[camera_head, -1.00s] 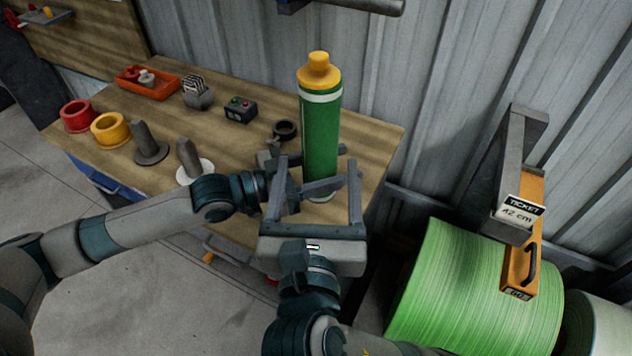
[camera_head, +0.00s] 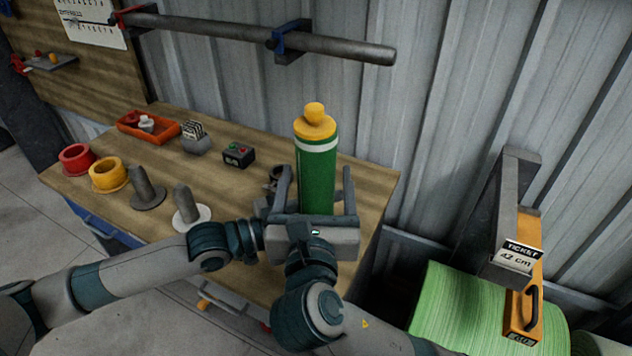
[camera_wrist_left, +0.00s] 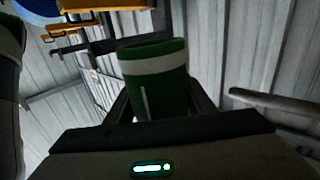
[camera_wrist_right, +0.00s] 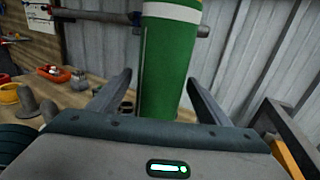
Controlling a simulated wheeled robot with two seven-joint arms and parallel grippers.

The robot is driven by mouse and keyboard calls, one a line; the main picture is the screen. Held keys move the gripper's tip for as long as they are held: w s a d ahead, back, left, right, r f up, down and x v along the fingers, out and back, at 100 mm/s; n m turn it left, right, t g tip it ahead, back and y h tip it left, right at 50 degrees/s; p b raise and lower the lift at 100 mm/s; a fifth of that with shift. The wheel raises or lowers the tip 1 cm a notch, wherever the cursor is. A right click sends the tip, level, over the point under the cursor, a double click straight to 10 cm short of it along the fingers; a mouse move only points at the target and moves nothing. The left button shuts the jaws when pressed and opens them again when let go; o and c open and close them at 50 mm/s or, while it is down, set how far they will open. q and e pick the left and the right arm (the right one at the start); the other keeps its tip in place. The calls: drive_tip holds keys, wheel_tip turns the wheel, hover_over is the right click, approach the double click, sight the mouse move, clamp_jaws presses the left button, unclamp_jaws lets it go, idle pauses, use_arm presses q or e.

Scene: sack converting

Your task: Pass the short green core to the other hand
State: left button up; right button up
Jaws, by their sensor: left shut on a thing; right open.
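The short green core (camera_head: 318,180) stands upright above the bench's right end, with a white band near its top and a yellow knobbed cap (camera_head: 314,123). My left gripper (camera_wrist_left: 160,103) is shut on the core. Its fingers are mostly hidden behind my right gripper in the head view. My right gripper (camera_head: 316,172) is open, its two fingers on either side of the core. The right wrist view shows the core (camera_wrist_right: 165,65) between the spread fingers (camera_wrist_right: 158,82), with a gap beside them.
The wooden bench (camera_head: 235,185) holds a red ring (camera_head: 76,158), a yellow ring (camera_head: 107,174), grey pegs, an orange tray (camera_head: 148,127) and a button box (camera_head: 238,155). A wall pipe (camera_head: 340,46) runs behind. A green roll (camera_head: 465,310) and ticket post (camera_head: 515,215) stand right.

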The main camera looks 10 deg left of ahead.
drive_tip(key=c, duration=1.1)
use_arm(q)
drive_tip(key=o, duration=1.5)
use_arm(e)
drive_tip(key=c, duration=0.4)
use_arm(q)
drive_tip(key=shift+o, duration=0.2)
use_arm(e)
drive_tip(key=shift+c, duration=0.2)
use_arm(q)
drive_tip(key=shift+a, duration=0.15)
drive_tip(key=v, duration=1.1)
drive_tip(key=shift+s+a, duration=0.2)
drive_tip(key=shift+a, duration=0.15)
